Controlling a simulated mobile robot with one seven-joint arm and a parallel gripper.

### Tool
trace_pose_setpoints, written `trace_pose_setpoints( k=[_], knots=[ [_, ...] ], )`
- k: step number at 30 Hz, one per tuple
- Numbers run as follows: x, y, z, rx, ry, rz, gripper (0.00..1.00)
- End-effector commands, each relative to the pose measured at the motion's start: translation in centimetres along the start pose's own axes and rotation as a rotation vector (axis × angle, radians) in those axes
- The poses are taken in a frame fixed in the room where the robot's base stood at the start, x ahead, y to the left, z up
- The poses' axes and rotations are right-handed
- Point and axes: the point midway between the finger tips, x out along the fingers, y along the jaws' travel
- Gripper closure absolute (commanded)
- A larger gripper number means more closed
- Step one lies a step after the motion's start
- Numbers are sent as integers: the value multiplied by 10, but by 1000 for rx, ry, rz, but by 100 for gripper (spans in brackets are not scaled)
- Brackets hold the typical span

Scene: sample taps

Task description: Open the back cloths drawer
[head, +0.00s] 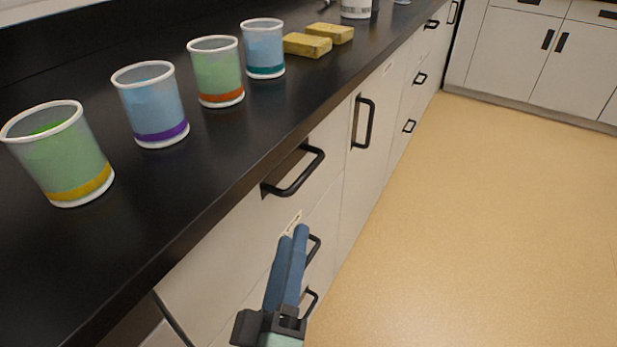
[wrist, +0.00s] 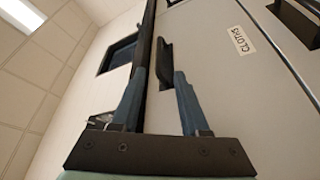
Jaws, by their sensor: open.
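The drawer front marked CLOTHS (wrist: 215,52) is pale and looks shut; its label (wrist: 243,40) is readable in the wrist view. In the head view, a label (head: 292,221) too small to read is on the top drawer front, below its black bar handle (head: 296,181). My gripper (head: 292,232) is open and empty, its blue fingers pointing up toward that front from below the handle. In the wrist view, the black handle (wrist: 164,62) appears beyond and between the fingertips (wrist: 160,74), apparently without contact.
Lower handles (head: 314,250) sit close beside my gripper. The black counter (head: 215,170) above holds several cups, including a green one with a yellow band (head: 65,155), and yellow sponges (head: 307,45). A tall handle (head: 364,122) is farther along. The tan floor (head: 480,220) at right is clear.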

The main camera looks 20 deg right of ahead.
Motion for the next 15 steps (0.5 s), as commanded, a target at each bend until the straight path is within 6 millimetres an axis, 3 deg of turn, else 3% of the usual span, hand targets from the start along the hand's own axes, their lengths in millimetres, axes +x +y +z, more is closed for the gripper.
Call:
trace_pose_setpoints(
  k=[15],
  knots=[
    [91,4,-2,2,-1,4,55]
  ],
)
